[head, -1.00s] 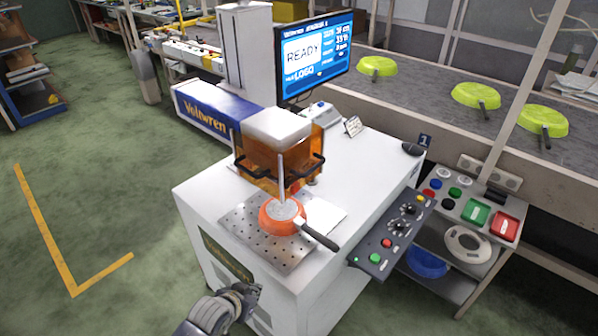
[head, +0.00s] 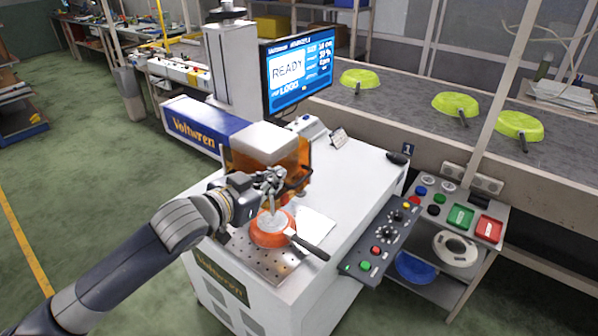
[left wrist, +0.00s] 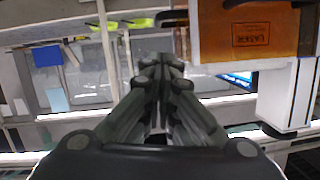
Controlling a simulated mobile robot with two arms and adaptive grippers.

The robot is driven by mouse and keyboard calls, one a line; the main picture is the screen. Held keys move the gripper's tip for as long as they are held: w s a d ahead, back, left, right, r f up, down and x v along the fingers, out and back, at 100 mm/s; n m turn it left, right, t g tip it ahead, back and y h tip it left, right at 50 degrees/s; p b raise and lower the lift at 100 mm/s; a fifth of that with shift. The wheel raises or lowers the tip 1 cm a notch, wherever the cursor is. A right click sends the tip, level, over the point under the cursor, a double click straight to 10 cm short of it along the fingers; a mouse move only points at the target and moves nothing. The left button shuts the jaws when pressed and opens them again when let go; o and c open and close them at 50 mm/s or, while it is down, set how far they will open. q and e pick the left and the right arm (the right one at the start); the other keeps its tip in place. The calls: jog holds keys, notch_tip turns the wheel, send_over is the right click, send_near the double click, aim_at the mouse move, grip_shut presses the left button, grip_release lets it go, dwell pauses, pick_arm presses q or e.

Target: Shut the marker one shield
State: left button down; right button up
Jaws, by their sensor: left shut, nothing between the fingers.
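The marker one shield is an amber, see-through guard (head: 293,157) under the white marking head (head: 264,141). It is raised above the perforated plate (head: 262,262). An orange pan (head: 270,232) with a dark handle sits on that plate beneath it. My left gripper (head: 270,185) is shut and empty, in front of the shield's lower part and above the pan. I cannot tell whether it touches the shield. The left wrist view shows the closed fingers (left wrist: 160,80), with the amber shield (left wrist: 252,35) at upper right. My right gripper is not in view.
The monitor (head: 298,75) behind reads READY. A button panel (head: 385,235) lies along the cabinet's right edge. A side stand (head: 455,215) holds coloured buttons and trays. Green pans (head: 455,103) rest on the conveyor (head: 410,110) at the back.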

pick_arm(q)
jog(key=w+d+p, duration=0.3)
jog(key=w+d, duration=0.3)
jog(key=w, duration=0.2)
jog(key=f, duration=0.2)
jog(key=f+p, duration=0.1)
jog(key=shift+s+a+f+m, duration=0.1)
jog(key=shift+a+f+m, duration=0.2)
jog(key=shift+a+f, duration=0.05)
notch_tip(320, 180, down, 14)
jog(key=b, duration=0.7)
